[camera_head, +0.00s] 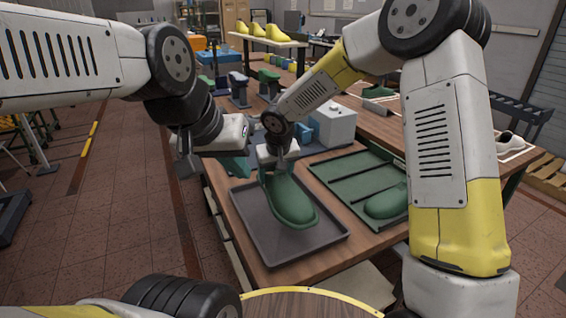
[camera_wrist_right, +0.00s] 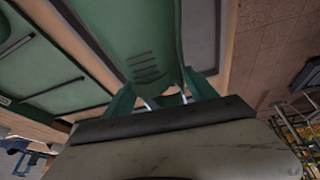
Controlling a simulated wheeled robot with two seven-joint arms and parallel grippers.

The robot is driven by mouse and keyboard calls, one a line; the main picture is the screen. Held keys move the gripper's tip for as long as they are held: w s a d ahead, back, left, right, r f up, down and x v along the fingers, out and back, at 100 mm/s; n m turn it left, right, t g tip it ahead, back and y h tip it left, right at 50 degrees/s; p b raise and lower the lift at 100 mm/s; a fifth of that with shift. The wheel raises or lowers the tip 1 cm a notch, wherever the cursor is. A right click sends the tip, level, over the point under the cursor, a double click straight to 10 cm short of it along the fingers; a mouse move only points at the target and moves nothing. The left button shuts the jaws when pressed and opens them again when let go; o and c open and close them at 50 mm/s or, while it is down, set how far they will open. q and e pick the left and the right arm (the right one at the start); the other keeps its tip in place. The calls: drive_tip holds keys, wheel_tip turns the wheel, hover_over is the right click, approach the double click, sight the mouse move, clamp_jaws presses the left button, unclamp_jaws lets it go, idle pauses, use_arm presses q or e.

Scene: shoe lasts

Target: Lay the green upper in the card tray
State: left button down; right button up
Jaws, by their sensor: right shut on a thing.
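A green upper (camera_head: 290,200) hangs toe-down from my right gripper (camera_head: 277,165), over the dark grey tray (camera_head: 262,242) on the wooden bench. In the right wrist view, the upper (camera_wrist_right: 145,45) runs up from between the gripper's fingers (camera_wrist_right: 165,98), which are shut on its edge. I cannot tell whether its toe touches the tray floor. My left gripper (camera_head: 235,165) is left of the tray's far end, apart from the upper; its jaw opening is not clear.
A green tray (camera_head: 345,183) with dividers stands right of the grey tray, with another green upper (camera_head: 388,202) in its near end. A white box (camera_head: 330,125) stands behind. Green and dark shoe forms (camera_head: 268,80) stand farther back. The grey tray's near part is clear.

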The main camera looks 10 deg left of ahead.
drive_tip(key=shift+s+f, duration=0.1)
drive_tip(key=shift+f, duration=3.45)
drive_tip(key=shift+d+f, duration=0.1)
drive_tip(key=shift+f, duration=0.1)
drive_tip(key=o, duration=1.5)
drive_tip(key=v, duration=0.7)
drive_tip(key=shift+s+d+r, duration=0.1)
drive_tip(key=shift+r, duration=0.3)
